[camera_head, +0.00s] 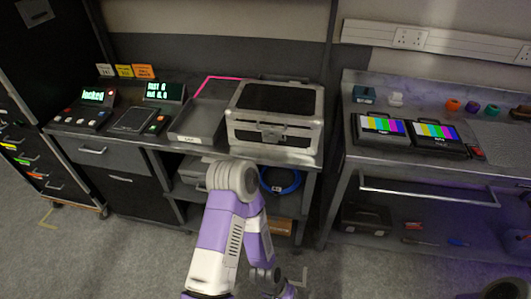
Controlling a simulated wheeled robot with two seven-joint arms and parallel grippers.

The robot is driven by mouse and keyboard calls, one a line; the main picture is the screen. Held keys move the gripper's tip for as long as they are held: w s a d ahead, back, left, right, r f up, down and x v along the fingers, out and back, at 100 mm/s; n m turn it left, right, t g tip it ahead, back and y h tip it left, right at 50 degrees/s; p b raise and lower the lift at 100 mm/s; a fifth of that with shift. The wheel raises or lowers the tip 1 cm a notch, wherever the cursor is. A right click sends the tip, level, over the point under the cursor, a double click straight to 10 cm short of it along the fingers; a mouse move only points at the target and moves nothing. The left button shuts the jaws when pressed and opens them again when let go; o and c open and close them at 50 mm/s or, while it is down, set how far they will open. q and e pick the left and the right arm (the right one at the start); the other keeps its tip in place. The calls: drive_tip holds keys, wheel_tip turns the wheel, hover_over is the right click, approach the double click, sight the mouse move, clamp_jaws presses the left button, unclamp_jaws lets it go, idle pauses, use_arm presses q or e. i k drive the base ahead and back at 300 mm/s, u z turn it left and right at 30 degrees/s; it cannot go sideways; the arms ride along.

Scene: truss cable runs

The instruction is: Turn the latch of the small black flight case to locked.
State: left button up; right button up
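The small black flight case (275,98) has a dark lid and silver metal edges. It sits closed on the workbench, right of the grey tray. Its latch (271,133) is on the front face, near the middle; it is too small to tell which way it is turned. One of my purple and white arms rises from the bottom middle in front of the bench and bends back down. Its bend is just below the case's front and covers part of the shelf.
A grey tray (190,124) stands left of the case. A small screen (93,96) farther left reads "locked" in green. A second bench with two colour-bar monitors (381,125) stands right, across a gap. A blue cable coil (281,187) lies below. Floor shows at left.

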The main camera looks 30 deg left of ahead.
sight(271, 138)
drive_tip(key=k, duration=1.05)
drive_tip(key=u, duration=0.75)
drive_tip(key=i, duration=0.65)
drive_tip(key=u, duration=0.35)
